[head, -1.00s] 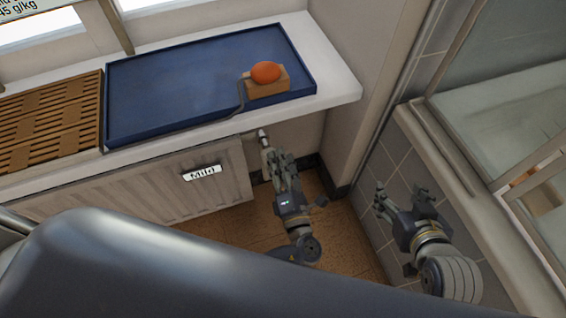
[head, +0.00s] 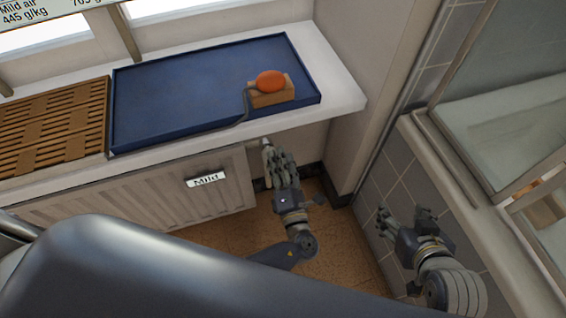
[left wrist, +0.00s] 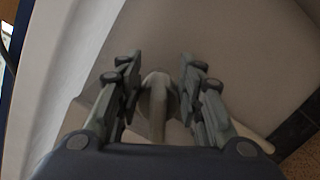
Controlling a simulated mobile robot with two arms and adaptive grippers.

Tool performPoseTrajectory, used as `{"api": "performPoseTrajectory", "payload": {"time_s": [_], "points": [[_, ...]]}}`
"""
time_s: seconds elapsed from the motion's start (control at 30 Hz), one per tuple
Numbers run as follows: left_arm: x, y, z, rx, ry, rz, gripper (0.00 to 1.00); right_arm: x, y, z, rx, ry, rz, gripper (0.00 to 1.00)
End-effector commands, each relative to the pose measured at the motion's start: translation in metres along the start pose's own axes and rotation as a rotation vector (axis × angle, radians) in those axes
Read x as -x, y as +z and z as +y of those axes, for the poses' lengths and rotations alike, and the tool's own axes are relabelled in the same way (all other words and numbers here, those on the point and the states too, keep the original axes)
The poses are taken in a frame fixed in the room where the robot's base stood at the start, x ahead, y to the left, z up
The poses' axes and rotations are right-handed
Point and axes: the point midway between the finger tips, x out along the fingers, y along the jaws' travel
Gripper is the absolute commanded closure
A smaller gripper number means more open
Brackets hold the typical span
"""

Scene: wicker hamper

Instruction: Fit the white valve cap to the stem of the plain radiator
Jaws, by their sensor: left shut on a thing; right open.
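My left gripper (head: 275,155) is just right of the radiator's right end, below the sill edge. It is shut on a small white piece (head: 265,143), which appears to be the valve cap. In the left wrist view the pale piece (left wrist: 154,100) sits between the two fingers. The stem is not clearly visible, so I cannot tell whether the cap touches it. My right gripper (head: 404,218) is open and empty, beside the grey tiled wall.
The white sill (head: 340,85) overhangs the radiator and my left gripper. On it are a blue tray (head: 185,95), an orange rounded object (head: 270,81) on a wooden block (head: 272,96), and a slatted wooden rack (head: 50,130). A glass-sided enclosure (head: 500,120) stands at the right.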

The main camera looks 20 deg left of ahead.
Motion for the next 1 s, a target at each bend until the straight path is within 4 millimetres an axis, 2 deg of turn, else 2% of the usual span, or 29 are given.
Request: {"api": "performPoseTrajectory", "payload": {"time_s": [0.4,0.8,0.83,0.9,1.0], "points": [[-0.013,-0.002,0.000,-0.001,0.002,0.000,0.97,0.002,0.006,0.001,-0.001,0.001,-0.028,0.40],[-0.015,-0.002,0.000,0.000,0.001,0.000,0.97,0.002,0.007,0.001,-0.001,0.002,-0.032,0.40],[-0.015,-0.002,0.000,0.000,0.001,0.000,0.59,0.002,0.007,0.001,-0.001,0.002,-0.032,0.40],[-0.015,-0.002,0.000,0.000,0.001,0.000,0.43,0.002,0.007,0.001,-0.001,0.002,-0.031,0.40],[-0.015,-0.002,0.000,0.000,0.001,0.000,0.42,0.002,0.007,0.001,-0.001,0.002,-0.031,0.40]]}}
